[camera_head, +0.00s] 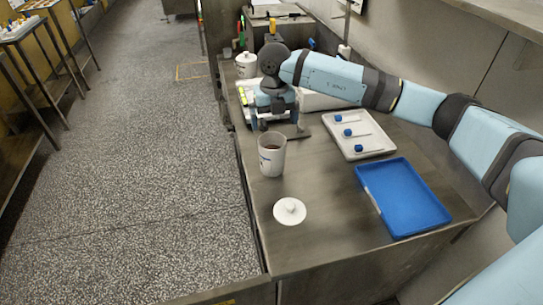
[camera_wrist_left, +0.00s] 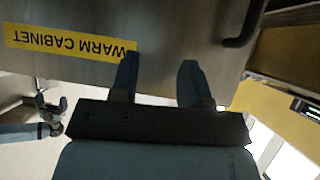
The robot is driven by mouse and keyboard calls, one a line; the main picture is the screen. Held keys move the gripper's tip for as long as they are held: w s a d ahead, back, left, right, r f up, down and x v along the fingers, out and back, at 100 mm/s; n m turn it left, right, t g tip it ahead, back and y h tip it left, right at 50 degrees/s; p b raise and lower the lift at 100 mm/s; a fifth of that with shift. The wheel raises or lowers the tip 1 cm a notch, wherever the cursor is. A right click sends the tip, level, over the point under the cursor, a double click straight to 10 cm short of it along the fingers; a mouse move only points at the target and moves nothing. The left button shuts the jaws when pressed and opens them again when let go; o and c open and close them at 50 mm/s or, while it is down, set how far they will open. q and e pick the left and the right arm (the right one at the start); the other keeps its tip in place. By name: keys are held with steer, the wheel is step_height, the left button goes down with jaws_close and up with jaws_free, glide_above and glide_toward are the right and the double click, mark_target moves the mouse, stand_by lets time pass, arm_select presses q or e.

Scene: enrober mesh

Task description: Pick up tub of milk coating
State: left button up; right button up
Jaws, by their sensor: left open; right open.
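An open white tub (camera_head: 271,158) with brown contents stands upright on the bench; I cannot read its label clearly. A white lid (camera_head: 290,211) with a knob lies flat in front of it. Another white tub (camera_head: 246,65), with its lid on, stands at the far left of the bench. I cannot tell which tub is the milk coating. My right gripper (camera_head: 281,131) is open and empty just behind the open tub, pointing down, apart from it as far as I can tell. My left gripper (camera_wrist_left: 157,72) is open and empty, in front of a metal cabinet (camera_wrist_left: 180,25).
A white tray (camera_head: 373,148) with several blue-capped items lies on the right of the bench. An empty blue tray (camera_head: 405,196) lies nearer. The cabinet bears a yellow WARM CABINET label (camera_wrist_left: 65,42) and a dark handle (camera_wrist_left: 248,25). Bench room around the lid is clear.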

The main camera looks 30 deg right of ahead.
mark_target(272, 146)
steer(key=shift+a+f+p, duration=0.15)
steer(key=shift+f+p, duration=0.15)
steer(key=shift+f, duration=2.1)
steer(key=shift+a+f+p, duration=0.15)
steer(key=shift+f+p, duration=0.15)
steer(key=shift+f, duration=2.05)
steer(key=c, duration=1)
